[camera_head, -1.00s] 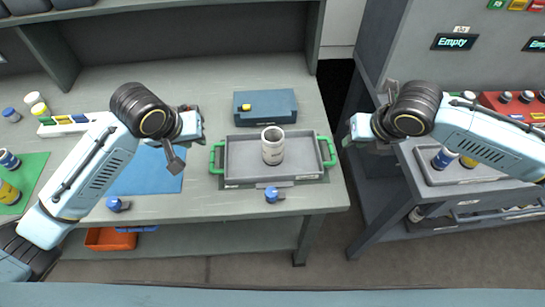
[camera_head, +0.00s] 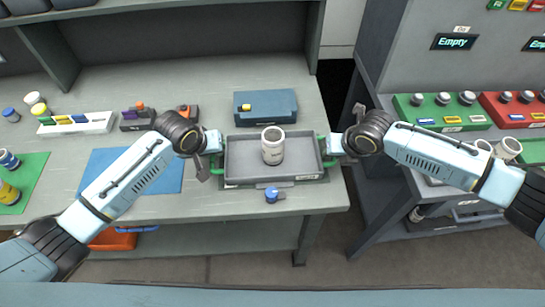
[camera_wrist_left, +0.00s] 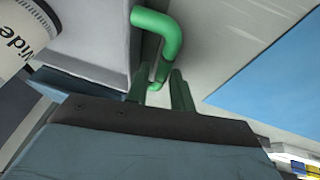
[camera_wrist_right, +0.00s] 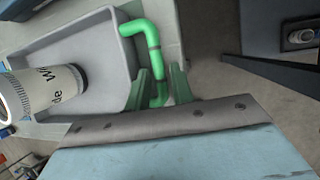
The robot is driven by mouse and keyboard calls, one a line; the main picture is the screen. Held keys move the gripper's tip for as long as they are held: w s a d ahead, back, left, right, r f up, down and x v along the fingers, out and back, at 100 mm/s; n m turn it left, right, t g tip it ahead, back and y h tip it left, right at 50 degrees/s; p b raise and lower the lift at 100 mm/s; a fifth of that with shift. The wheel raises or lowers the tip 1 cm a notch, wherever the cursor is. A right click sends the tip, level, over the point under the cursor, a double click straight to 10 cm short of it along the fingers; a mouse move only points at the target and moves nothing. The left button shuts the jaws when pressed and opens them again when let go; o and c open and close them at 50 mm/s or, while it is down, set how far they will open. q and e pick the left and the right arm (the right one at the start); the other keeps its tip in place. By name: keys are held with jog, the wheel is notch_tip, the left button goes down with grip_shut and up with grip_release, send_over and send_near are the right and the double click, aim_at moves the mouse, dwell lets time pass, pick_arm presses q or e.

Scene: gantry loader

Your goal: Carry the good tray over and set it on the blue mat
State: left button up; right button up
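The grey tray (camera_head: 243,165) with green handles stands on the bench in the head view. A white cylinder (camera_head: 272,150) with dark lettering stands upright in it. The blue mat (camera_head: 168,180) lies left of the tray, partly hidden by my left arm. My left gripper (camera_head: 214,160) is at the left handle (camera_wrist_left: 168,35); its fingers (camera_wrist_left: 160,88) stand apart on either side of the bar. My right gripper (camera_head: 328,150) is at the right handle (camera_wrist_right: 150,35); its fingers (camera_wrist_right: 160,85) stand apart around that bar.
A blue-capped part (camera_head: 273,194) lies in front of the tray. A dark blue box (camera_head: 265,107) with a yellow piece stands behind it. A white rack (camera_head: 75,123) and a dark block (camera_head: 137,118) stand behind the mat. A gap separates the bench from the right-hand station.

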pick_arm(q)
jog(key=shift+c, duration=0.4)
pick_arm(e)
jog(key=shift+c, duration=0.4)
pick_arm(q)
grip_shut()
pick_arm(e)
grip_shut()
pick_arm(q)
jog(key=shift+w+r, duration=0.1)
jog(key=shift+r, duration=0.1)
pick_arm(e)
jog(key=shift+w+r, duration=0.1)
jog(key=shift+r, duration=0.05)
